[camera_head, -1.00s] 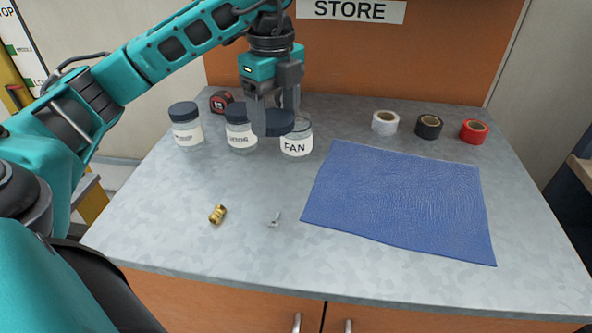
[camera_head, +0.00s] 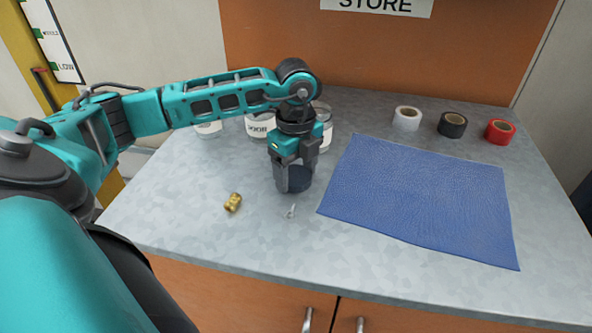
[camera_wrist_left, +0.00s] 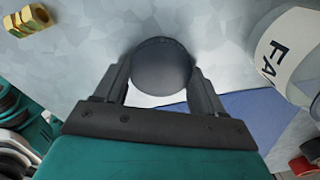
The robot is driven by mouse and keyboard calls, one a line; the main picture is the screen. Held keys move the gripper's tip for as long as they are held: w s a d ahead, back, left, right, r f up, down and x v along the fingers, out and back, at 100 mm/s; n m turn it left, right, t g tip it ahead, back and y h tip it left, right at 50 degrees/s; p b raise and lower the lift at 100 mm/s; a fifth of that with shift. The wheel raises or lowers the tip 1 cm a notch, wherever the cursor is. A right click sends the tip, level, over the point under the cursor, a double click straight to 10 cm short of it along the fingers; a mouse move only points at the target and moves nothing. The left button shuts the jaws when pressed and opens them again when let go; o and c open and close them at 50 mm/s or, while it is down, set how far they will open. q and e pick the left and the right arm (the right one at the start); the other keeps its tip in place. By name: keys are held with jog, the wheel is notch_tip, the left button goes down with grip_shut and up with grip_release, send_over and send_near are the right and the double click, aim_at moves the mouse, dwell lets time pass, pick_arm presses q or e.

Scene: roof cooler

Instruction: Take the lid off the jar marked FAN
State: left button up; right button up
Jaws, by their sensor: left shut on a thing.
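My left gripper (camera_head: 292,172) points down over the counter, shut on the dark round lid (camera_head: 296,182). The lid also shows between both fingers in the left wrist view (camera_wrist_left: 161,66). It is low, in front of the jars; I cannot tell whether it touches the counter. The clear jar marked FAN (camera_head: 325,122) stands behind my gripper, partly hidden by my arm. In the left wrist view the jar (camera_wrist_left: 285,62) is at the right, apart from the lid, with its label partly readable. My right gripper is not in view.
Two other labelled jars, one at left (camera_head: 208,129) and one in the middle (camera_head: 258,126), are partly behind my arm. A brass fitting (camera_head: 233,202) and a small silver piece (camera_head: 291,211) lie near the lid. A blue cloth (camera_head: 420,200) lies right, with three tape rolls (camera_head: 452,124) behind.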

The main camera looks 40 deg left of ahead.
aim_at(295, 176)
pick_arm(q)
jog(key=shift+f, duration=0.1)
jog(key=o, duration=1.2)
jog(key=shift+c, duration=0.2)
notch_tip(295, 176, up, 12)
jog(key=p, duration=0.1)
jog(key=shift+r, duration=0.2)
jog(key=shift+s, duration=0.1)
